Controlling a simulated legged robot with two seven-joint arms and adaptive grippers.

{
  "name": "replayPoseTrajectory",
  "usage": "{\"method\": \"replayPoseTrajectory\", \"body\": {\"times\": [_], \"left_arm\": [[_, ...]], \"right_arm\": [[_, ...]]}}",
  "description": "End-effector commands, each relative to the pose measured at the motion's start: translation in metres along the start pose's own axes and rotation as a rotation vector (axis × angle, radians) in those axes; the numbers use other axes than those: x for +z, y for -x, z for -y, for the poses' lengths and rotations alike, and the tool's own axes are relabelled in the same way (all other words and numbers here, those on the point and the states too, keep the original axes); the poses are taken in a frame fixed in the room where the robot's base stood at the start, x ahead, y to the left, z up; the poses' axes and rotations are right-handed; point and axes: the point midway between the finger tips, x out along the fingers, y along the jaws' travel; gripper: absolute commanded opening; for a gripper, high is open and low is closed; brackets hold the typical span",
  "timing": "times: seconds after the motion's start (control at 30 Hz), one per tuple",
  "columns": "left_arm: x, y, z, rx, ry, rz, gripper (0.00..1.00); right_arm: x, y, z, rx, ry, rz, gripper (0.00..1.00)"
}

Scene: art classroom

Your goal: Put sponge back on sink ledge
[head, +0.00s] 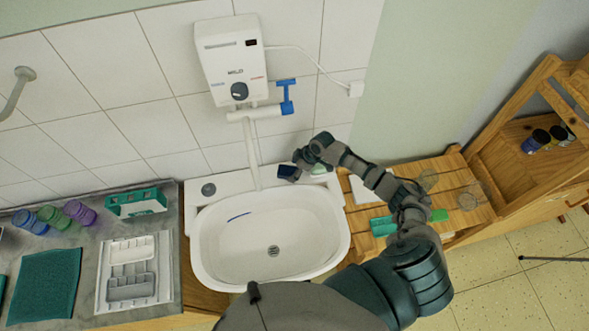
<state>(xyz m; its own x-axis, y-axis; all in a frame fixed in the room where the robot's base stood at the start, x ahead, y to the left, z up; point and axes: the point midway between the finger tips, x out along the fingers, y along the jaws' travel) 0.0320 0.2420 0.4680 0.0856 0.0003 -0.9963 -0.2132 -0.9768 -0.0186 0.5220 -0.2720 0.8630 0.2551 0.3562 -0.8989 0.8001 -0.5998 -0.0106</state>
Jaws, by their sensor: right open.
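The white sink (215,265) is in the middle of the head view, with a flat ledge (235,183) along its back. My right gripper (299,165) is over the right part of this ledge, open. A small dark blue block (288,173), possibly the sponge, is at its fingertips on or just above the ledge. I cannot tell whether they touch. A small pale green item (319,169) lies on the ledge behind the gripper, partly hidden. My left gripper is out of view.
A white water heater (230,65) with a pipe and blue lever hangs above the sink. On the left counter are cups (52,217), a green box (135,203) and a grey tray (130,270). Green blocks (383,227) lie on the slatted wooden surface (455,175) at right.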

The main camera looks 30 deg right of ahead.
Motion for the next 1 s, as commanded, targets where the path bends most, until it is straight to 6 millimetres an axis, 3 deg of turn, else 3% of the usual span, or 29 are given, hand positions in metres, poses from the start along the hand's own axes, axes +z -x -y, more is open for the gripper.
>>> {"method": "replayPoseTrajectory", "body": {"times": [0.17,0.6,0.77,1.0], "left_arm": [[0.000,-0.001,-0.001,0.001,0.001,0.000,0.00],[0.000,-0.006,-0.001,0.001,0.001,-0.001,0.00],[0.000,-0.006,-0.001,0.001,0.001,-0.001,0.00],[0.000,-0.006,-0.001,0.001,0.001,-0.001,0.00]], "right_arm": [[-0.001,0.018,-0.001,0.004,0.003,-0.001,0.76],[0.001,0.106,-0.001,0.002,0.001,-0.001,0.76],[0.000,0.118,-0.001,-0.001,0.001,-0.001,0.76],[-0.001,0.120,0.000,0.000,0.001,0.000,0.76]]}}
